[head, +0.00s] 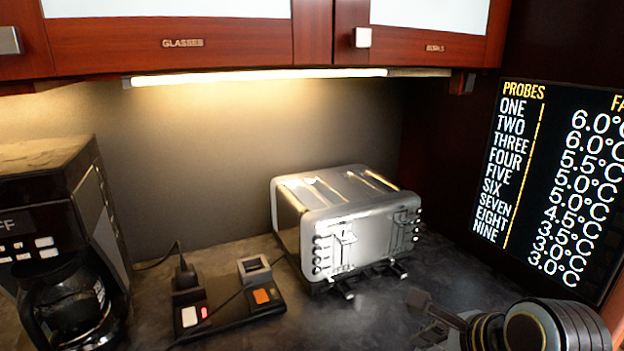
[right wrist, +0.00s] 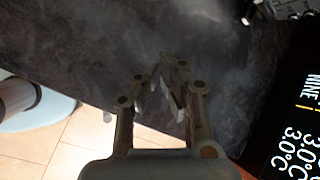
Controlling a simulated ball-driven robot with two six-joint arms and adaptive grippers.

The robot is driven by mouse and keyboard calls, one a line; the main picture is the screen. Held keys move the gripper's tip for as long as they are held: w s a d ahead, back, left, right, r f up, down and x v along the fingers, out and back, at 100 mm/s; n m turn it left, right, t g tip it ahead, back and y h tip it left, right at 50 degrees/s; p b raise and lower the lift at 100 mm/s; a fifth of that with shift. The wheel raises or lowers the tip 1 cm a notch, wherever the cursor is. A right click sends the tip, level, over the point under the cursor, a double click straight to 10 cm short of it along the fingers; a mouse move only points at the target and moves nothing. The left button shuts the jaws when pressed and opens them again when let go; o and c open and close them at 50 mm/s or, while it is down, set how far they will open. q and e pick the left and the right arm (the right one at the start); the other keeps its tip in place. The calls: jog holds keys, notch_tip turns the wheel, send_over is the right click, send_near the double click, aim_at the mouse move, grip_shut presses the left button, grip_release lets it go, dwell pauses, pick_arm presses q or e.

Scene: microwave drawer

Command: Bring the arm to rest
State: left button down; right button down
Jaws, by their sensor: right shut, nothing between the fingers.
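My right gripper (right wrist: 170,76) shows in the right wrist view, shut and empty, with its fingertips close together. It is over the dark countertop (right wrist: 60,50), near its edge, and touches no object that I can see. In the head view, my right arm comes in at the lower right, and the dark gripper (head: 424,304) is in front of the toaster's right side, apart from it. My left gripper is in neither view.
A silver toaster (head: 345,225) stands mid-counter. A small black device (head: 228,308) with a cable lies left of it. A coffee maker (head: 50,240) stands far left. A lit display (head: 550,185) is at the right. Cabinets (head: 180,45) hang above. Tiled floor (right wrist: 85,140) shows below the counter edge.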

jog(key=s+d+r+n+g+h, duration=0.2)
jog(key=s+d+n, duration=0.2)
jog(key=s+n, duration=0.75)
jog(key=s+d+r+n+g+h, duration=0.1)
jog(key=s+d+r+n+g, duration=0.3)
jog(key=s+n, duration=0.75)
jog(key=d+f+n+t+b, duration=0.2)
jog(key=f+b, duration=0.9)
jog(key=f, duration=2.8)
jog(key=s+d+f+g+b, duration=0.1)
jog(key=s+f+b, duration=0.3)
jog(key=s+f, duration=0.5)
jog(key=s+d+f+m+g+b, duration=0.1)
jog(key=s+f+b, duration=0.3)
jog(key=s+f, duration=0.6)
notch_tip(320, 180, down, 5)
jog(key=shift+r, duration=0.1)
